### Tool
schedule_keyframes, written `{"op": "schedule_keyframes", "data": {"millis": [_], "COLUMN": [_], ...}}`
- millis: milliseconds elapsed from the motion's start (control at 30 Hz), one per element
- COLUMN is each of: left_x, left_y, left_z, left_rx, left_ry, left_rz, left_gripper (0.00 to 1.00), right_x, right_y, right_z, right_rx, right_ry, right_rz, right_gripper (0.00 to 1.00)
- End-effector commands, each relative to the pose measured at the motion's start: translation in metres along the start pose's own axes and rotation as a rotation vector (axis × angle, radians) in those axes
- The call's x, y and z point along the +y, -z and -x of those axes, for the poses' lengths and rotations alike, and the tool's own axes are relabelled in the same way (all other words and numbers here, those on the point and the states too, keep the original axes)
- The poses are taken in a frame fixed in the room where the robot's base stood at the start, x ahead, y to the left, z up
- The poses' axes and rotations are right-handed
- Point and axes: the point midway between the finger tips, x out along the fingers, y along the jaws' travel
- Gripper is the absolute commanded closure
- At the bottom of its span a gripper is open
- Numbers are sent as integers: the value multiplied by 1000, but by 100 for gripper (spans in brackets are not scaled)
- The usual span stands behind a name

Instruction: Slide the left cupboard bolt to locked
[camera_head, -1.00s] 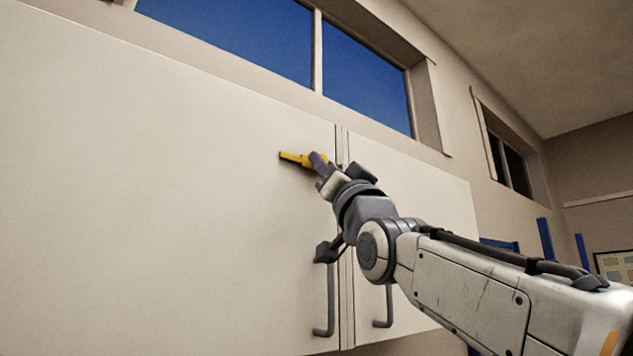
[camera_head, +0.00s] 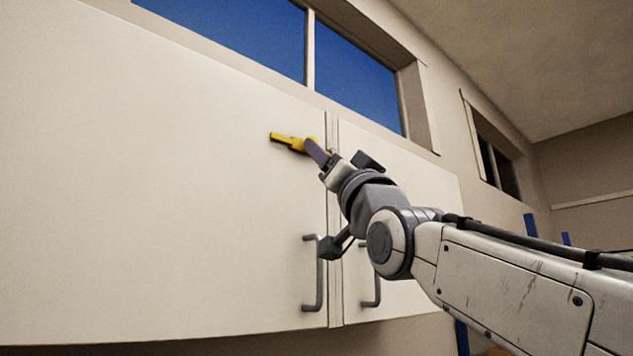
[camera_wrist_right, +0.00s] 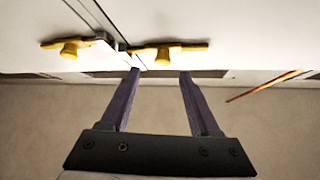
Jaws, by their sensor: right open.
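The left cupboard bolt (camera_head: 285,140) is yellow and sits high on the left white door (camera_head: 150,180), near the seam between the doors. In the right wrist view the same bolt (camera_wrist_right: 143,50) has a round knob (camera_wrist_right: 163,57). My right gripper (camera_head: 317,152) is at the bolt's right end in the head view. In the wrist view its two purple fingers (camera_wrist_right: 160,72) are apart, and the knob shows between their tips. I cannot tell whether they touch it. The gripper partly hides the bolt in the head view. My left gripper is not in view.
A second yellow bolt (camera_wrist_right: 70,48) is on the other door, across the seam. Grey bar handles (camera_head: 312,280) stand out low on both doors, close to my right arm. Windows (camera_head: 360,80) are above the cupboard. A thin orange strip (camera_wrist_right: 268,85) shows in the wrist view.

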Motion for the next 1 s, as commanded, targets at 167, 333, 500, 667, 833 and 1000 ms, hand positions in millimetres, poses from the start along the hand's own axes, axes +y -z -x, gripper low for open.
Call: {"op": "schedule_keyframes", "data": {"millis": [167, 333, 500, 667, 833, 1000], "left_x": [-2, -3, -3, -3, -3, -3], "left_y": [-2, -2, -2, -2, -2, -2], "left_z": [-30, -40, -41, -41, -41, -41], "left_rx": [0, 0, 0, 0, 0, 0], "left_ry": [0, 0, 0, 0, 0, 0], "left_rz": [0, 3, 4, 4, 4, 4], "left_gripper": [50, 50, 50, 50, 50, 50], "right_x": [1, 0, 0, 0, 0, 0], "right_y": [-4, -2, 0, 0, 0, 0], "right_z": [34, 48, 52, 51, 51, 51], "right_rx": [1, 1, 0, 0, 0, -1], "right_ry": [0, 0, -1, -1, 0, 0], "right_rz": [0, -1, -1, -1, -1, -1], "right_gripper": [38, 38, 38, 38, 38, 38]}}
